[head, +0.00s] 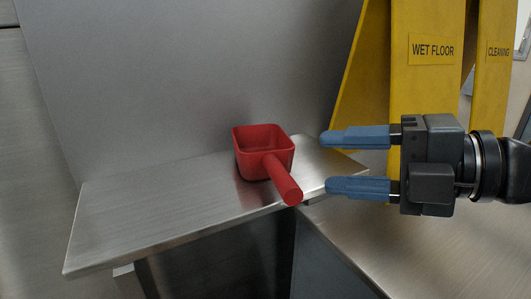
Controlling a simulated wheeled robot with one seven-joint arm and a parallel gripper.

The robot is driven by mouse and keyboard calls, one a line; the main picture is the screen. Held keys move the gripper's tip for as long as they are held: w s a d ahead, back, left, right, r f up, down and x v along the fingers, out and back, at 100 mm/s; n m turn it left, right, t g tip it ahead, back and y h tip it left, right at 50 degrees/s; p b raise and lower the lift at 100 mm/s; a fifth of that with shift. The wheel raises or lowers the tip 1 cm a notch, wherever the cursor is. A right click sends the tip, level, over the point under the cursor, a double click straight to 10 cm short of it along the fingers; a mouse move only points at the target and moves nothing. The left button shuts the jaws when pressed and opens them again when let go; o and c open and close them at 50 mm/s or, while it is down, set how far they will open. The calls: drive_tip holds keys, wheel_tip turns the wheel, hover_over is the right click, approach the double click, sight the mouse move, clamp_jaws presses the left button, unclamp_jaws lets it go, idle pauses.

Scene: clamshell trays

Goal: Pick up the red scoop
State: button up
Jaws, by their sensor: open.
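The red scoop (248,166) sits upright on a narrow steel shelf (140,208) in the head view, with its square cup open at the top. Its round handle (284,180) points toward the camera and slightly right, reaching past the shelf's front edge. My gripper (327,162) is to the right of the scoop, with its two blue fingers spread apart and pointing left. A gap shows between the fingertips and the scoop, and nothing is between the fingers.
A grey metal panel (200,70) rises behind the shelf. Yellow wet floor signs (425,90) stand behind my gripper at the right. A lower steel surface (345,240) lies at the lower right. The shelf left of the scoop is clear.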

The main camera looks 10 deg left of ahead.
sight(288, 166)
drive_tip(key=shift+n, duration=0.3)
drive_tip(key=shift+f+p+x, duration=0.15)
drive_tip(key=shift+p+x, duration=0.6)
drive_tip(key=shift+x, duration=1.2)
drive_tip(key=shift+f+p+x, duration=0.2)
drive_tip(key=shift+p+x, duration=0.55)
drive_tip(key=shift+x, duration=1.2)
drive_tip(key=shift+w+d, duration=0.15)
clamp_jaws()
